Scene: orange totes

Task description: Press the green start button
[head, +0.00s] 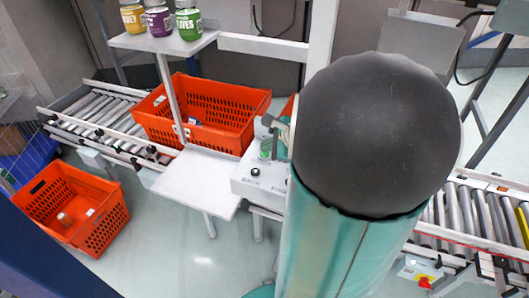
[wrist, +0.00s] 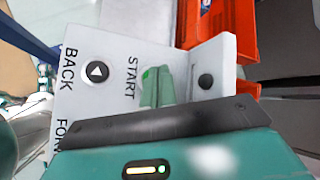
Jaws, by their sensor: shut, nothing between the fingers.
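The white control box (wrist: 110,55) fills the middle of the wrist view, with START, BACK and part of another label printed on it. In the head view the control box (head: 246,183) stands beside my arm, with the green button (head: 265,154) just below my gripper (head: 273,124).
A black round button with a white arrow (wrist: 96,71) sits beside BACK. An orange tote (head: 205,112) stands on the roller conveyor (head: 95,115) behind the box; another orange tote (head: 72,208) is on the floor at left. Jars (head: 158,20) stand on a shelf above.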

